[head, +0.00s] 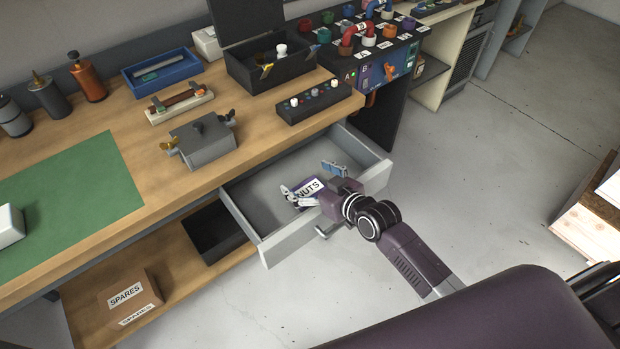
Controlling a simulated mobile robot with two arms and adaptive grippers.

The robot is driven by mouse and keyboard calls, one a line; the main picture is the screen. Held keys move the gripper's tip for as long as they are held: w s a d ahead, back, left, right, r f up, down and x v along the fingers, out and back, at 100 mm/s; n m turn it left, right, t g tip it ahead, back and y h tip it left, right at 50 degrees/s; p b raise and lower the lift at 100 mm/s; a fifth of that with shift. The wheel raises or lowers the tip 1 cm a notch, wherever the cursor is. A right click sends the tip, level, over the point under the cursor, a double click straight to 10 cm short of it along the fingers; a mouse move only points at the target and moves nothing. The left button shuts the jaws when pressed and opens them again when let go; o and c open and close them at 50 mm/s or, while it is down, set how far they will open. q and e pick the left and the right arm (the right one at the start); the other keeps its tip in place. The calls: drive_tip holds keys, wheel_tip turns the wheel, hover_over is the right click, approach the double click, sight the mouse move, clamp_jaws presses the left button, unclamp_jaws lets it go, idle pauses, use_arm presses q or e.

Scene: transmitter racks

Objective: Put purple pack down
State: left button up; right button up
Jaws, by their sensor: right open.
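The purple pack (309,187) bears a white label reading "NUTS" and lies inside the open grey drawer (250,191), near its front. My right gripper (312,181) reaches into the drawer from the lower right. Its fingers are spread apart, one on each side of the pack. The gripper's body covers part of the pack, and I cannot tell whether a finger touches it. My left gripper is out of view.
The wooden workbench (250,158) overhangs the drawer's back. On it stand a grey box (204,145), a button panel (314,101) and an open black case (270,70). A SPARES carton (127,294) sits on the lower shelf.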

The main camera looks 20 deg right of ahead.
drive_tip(key=shift+s+r+p, duration=0.1)
drive_tip(key=shift+r+p, duration=0.25)
drive_tip(key=shift+r, duration=0.4)
drive_tip(key=b+v, duration=0.1)
drive_tip(key=v, duration=1)
drive_tip(key=shift+s+d+r, duration=0.1)
drive_tip(key=shift+s+d, duration=0.05)
drive_tip(key=shift+s, duration=0.2)
